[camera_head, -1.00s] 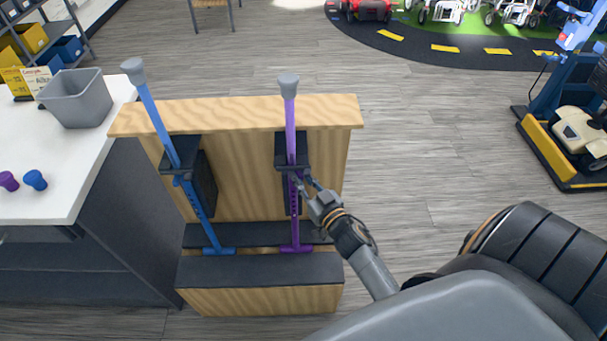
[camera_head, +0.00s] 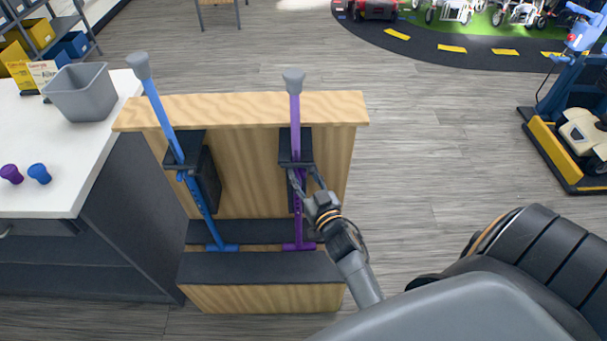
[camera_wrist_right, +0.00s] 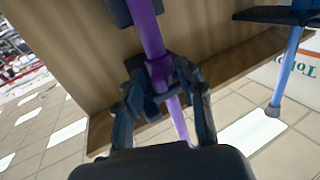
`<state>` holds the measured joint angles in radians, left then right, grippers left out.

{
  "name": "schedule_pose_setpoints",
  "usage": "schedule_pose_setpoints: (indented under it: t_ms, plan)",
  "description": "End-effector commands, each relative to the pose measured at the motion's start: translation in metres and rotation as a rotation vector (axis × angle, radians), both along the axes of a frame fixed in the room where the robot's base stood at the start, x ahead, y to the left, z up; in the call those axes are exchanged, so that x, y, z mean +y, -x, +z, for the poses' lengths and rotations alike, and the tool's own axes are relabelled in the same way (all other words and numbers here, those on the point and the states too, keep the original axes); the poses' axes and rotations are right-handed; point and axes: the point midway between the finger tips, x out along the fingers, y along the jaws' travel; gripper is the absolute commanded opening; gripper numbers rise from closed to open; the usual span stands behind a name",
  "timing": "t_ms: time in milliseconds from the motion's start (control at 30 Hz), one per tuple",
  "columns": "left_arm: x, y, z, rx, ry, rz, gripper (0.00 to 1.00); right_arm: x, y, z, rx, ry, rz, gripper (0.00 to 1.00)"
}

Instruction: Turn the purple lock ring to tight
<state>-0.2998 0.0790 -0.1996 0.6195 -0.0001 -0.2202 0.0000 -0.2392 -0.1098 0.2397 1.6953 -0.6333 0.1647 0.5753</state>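The purple post (camera_head: 295,122) stands upright in the wooden stand, with a grey knob on top and a foot at the base. In the right wrist view its purple lock ring (camera_wrist_right: 160,74) is a thicker collar on the post. My right gripper (camera_head: 306,174) is open just below the black bracket. In the right wrist view its fingers (camera_wrist_right: 161,80) lie on either side of the post at the ring, and I cannot tell if they touch it. The ring is mostly hidden by the fingers in the head view. My left gripper is not in view.
A blue post (camera_head: 165,118) leans in the same stand (camera_head: 240,112), left of the purple one. A white counter (camera_head: 60,180) at left holds a grey bin (camera_head: 82,92) and two small knobs.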

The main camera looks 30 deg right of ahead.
Motion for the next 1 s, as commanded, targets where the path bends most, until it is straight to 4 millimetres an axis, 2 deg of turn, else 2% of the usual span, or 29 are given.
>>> schedule_pose_setpoints:
  t_ms: [267,600,700,1000]
  plan:
    - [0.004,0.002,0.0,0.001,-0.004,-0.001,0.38,0.001,0.005,-0.001,0.003,0.0,0.0,0.38]
    - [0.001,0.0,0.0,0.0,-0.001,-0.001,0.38,0.009,0.057,-0.002,0.004,-0.002,-0.001,0.38]
    - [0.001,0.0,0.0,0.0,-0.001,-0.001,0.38,0.011,0.068,-0.001,0.002,0.0,0.0,0.38]
    - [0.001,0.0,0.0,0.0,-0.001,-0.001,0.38,0.012,0.074,0.0,0.0,0.0,0.0,0.38]
